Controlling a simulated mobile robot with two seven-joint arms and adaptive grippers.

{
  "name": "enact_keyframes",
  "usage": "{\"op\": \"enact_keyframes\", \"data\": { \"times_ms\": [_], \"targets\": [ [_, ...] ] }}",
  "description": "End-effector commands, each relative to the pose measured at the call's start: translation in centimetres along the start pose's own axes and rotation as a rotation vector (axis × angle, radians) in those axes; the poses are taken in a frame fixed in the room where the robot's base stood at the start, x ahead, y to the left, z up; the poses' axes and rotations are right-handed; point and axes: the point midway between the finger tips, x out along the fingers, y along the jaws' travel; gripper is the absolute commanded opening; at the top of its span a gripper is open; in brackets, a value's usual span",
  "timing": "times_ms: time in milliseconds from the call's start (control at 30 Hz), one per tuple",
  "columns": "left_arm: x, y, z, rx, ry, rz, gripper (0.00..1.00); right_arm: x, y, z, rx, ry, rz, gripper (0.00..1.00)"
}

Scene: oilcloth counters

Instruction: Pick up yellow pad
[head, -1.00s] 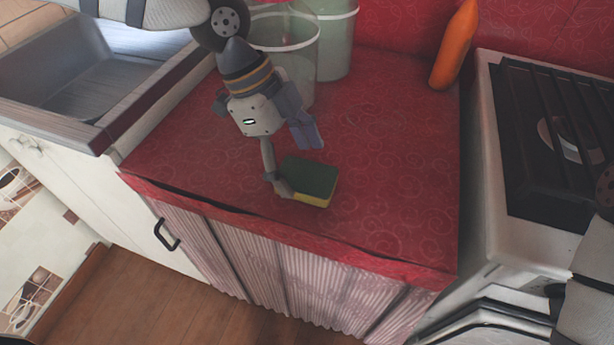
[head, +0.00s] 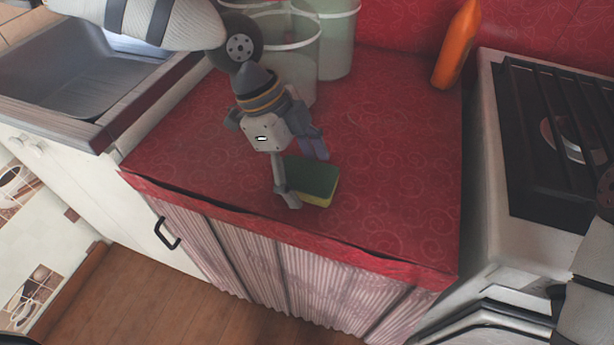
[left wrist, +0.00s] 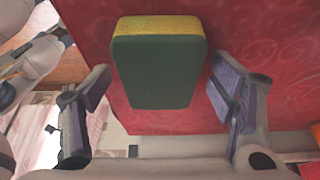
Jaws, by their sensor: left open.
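The yellow pad (head: 318,200) is a sponge with a dark green top and a yellow lower layer. It lies flat on the red counter near its front edge. My left gripper (head: 304,174) is open at the pad, one finger by its near left side and the other behind it. In the left wrist view the pad (left wrist: 157,68) shows between the spread fingers of my left gripper (left wrist: 158,97), with a gap visible on each side. Whether a finger touches it I cannot tell. My right gripper is not in view.
Clear buckets (head: 335,45) stand at the back of the red counter (head: 395,150), and an orange bottle (head: 456,45) stands at the back right. A sink (head: 75,80) is on the left and a stove (head: 545,225) on the right. The counter right of the pad is free.

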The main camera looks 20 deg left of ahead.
Motion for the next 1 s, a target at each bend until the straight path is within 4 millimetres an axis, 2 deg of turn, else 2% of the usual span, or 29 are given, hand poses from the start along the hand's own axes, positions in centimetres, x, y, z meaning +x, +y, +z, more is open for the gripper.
{"op": "enact_keyframes", "data": {
  "times_ms": [100,200,300,700,867,1000],
  "targets": [
    [0.0,0.0,0.0,0.0,0.0,0.001,0.75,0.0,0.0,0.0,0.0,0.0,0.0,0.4],
    [0.0,0.0,0.0,-0.001,0.0,0.001,0.57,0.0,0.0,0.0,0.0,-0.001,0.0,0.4],
    [0.0,0.0,0.0,-0.001,0.0,0.001,0.44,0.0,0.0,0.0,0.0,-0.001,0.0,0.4],
    [-0.2,0.0,-0.1,-0.003,0.002,0.003,0.44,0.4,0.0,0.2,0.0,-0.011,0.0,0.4],
    [-3.5,-0.1,-1.4,0.002,0.0,-0.006,0.44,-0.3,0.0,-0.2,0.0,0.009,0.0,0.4],
    [-7.1,2.9,-4.2,0.012,-0.002,-0.014,0.44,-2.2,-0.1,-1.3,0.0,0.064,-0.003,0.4]
  ]
}}
